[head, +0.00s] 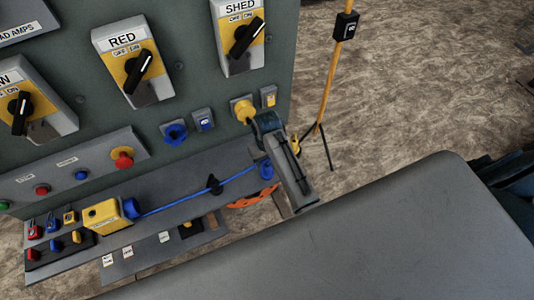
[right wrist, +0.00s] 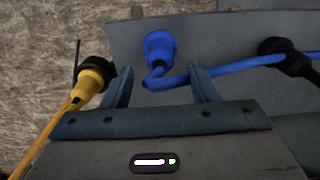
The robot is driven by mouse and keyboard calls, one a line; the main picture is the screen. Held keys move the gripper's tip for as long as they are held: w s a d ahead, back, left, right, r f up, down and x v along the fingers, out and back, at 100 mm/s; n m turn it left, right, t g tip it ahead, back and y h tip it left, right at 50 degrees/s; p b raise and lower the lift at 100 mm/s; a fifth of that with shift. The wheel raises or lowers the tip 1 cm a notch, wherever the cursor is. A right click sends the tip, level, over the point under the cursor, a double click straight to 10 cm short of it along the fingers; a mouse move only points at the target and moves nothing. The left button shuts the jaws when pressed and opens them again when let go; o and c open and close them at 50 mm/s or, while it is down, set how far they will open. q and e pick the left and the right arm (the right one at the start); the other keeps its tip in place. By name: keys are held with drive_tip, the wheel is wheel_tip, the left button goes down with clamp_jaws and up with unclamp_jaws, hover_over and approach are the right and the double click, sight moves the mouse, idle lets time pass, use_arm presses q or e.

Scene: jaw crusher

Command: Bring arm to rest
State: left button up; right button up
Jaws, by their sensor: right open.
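My right gripper (head: 264,128) is in front of the panel's lower right corner, beside a yellow socket (head: 243,109). In the right wrist view its two fingers (right wrist: 160,85) are spread apart, with nothing held between them. A blue plug (right wrist: 160,48) shows beyond the gap between the fingertips; in the head view it (head: 265,168) lies on the shelf left of my gripper body. A yellow plug with a black end (right wrist: 95,75) is left of the left finger, on an orange cable. My left gripper is not in view.
The grey control panel (head: 90,120) carries rotary switches, including RED (head: 137,70). A blue cable (head: 180,202) runs along the shelf from a yellow box (head: 105,215), past a black holder (head: 213,185). Brown floor is open beyond.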

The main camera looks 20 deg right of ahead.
wheel_tip(320, 180, up, 6)
drive_tip(key=shift+f+b, duration=0.15)
drive_tip(key=shift+b, duration=0.4)
drive_tip(key=s+d+r+t, duration=0.1)
drive_tip(key=s+d+r, duration=0.15)
drive_tip(key=s, duration=0.55)
drive_tip(key=s+d+r+t, duration=0.2)
drive_tip(key=s+d, duration=0.1)
drive_tip(key=s, duration=0.5)
drive_tip(key=s+d+r+t, duration=0.1)
drive_tip(key=s+d+r, duration=0.1)
drive_tip(key=s, duration=0.6)
wheel_tip(320, 180, down, 35)
drive_tip(key=d+g+h+b, duration=0.1)
drive_tip(key=d+g+b, duration=0.15)
drive_tip(key=b, duration=0.35)
drive_tip(key=s+f+b, duration=0.2)
drive_tip(key=s+f, duration=0.7)
drive_tip(key=f, duration=0.4)
drive_tip(key=s+d+f+b, duration=0.1)
drive_tip(key=s+f+b, duration=0.2)
drive_tip(key=s+f, duration=0.6)
wheel_tip(320, 180, down, 4)
drive_tip(key=shift+s+d+f, duration=0.1)
drive_tip(key=shift+s+d, duration=0.1)
drive_tip(key=shift+d, duration=0.1)
